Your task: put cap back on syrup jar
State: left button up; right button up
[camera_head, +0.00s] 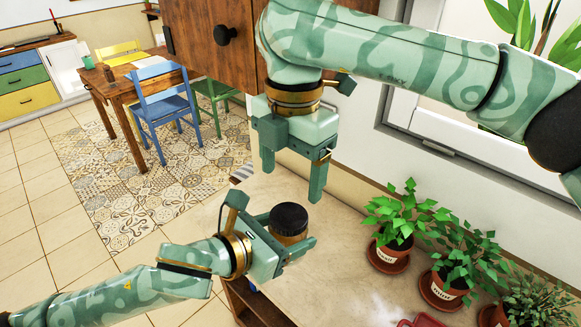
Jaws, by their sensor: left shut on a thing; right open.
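The syrup jar (291,239) is small and amber. My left gripper (300,247) is shut on it and holds it upright near the counter's left edge. A dark, round cap (289,217) sits on top of the jar; I cannot tell whether it is tightened. The gripper hides the jar's lower part, so I cannot tell whether it touches the counter. My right gripper (292,182) is above the jar, open and empty, with its fingers pointing down. Its fingertips are apart from the cap.
Potted plants (397,225) stand on the counter (345,270) at the right, below a window. A red object (421,321) is partly visible at the bottom edge. A wooden cabinet (205,40) hangs behind my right gripper. A table (120,85) and chairs stand farther back.

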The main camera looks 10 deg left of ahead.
aim_at(289, 215)
jog(key=shift+f, duration=0.1)
jog(key=shift+s+a+f, duration=0.1)
jog(key=shift+f, duration=3.8)
jog(key=c, duration=1)
jog(key=shift+c, duration=0.2)
jog(key=o, duration=1.2)
jog(key=shift+c, duration=0.2)
